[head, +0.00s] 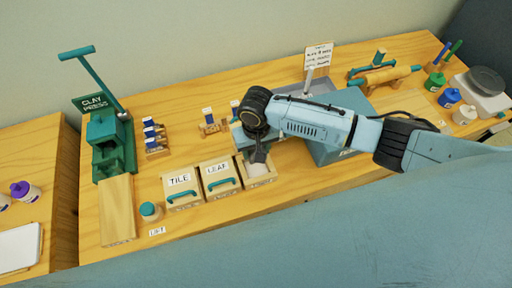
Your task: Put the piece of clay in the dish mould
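My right gripper (259,155) points down above an open wooden box-shaped mould (262,182), right of the moulds labelled TILE (183,188) and LEAF (219,177). The box's label is not readable, so I cannot confirm that it is the dish mould. The dark fingers are small and partly hidden by the wrist, so I cannot tell whether they are open or shut. I cannot make out a piece of clay. My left gripper is not in view.
A teal clay press (107,140) with a raised lever stands at the left. A grey-blue bin (325,153) is partly hidden behind my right arm. A teal-topped knob (150,211) stands left of the moulds. Paint pots and a scale (486,90) stand at the right.

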